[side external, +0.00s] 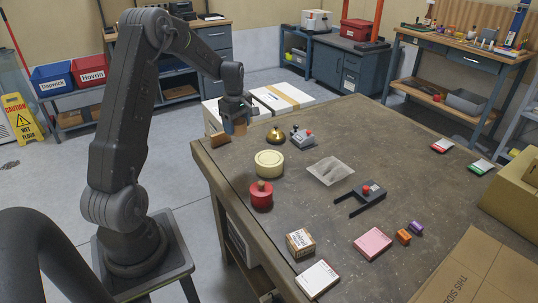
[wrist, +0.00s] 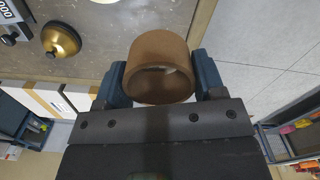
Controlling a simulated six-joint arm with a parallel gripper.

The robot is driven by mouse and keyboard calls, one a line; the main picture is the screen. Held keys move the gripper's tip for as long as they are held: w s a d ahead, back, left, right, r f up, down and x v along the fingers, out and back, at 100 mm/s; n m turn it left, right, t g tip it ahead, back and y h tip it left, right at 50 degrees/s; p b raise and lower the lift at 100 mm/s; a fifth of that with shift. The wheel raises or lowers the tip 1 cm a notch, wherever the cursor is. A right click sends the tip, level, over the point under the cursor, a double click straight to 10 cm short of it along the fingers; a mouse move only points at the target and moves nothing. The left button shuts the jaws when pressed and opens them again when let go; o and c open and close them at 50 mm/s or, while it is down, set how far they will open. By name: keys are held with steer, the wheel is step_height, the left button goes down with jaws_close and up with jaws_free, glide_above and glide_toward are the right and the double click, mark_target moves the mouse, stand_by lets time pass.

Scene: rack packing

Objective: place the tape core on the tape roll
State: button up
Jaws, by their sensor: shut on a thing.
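The tape core (wrist: 160,55) is a brown cardboard ring. My gripper (wrist: 159,80) is shut on it, with one dark blue finger on each side. The tape roll is most likely the cream round roll (side external: 269,163), lying flat on the table to the right of and nearer than my gripper. The core is apart from it. Whether the core touches the table is hard to tell.
A clear bag (side external: 330,171) lies to the right.

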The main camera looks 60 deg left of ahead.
glide_above(269, 157)
step_height(269, 157, down, 6)
steer(key=shift+s+f, duration=0.1)
steer(key=shift+f, duration=1.9)
steer(key=shift+f, duration=0.1)
steer(key=shift+f, duration=0.15)
steer(key=o, duration=0.9)
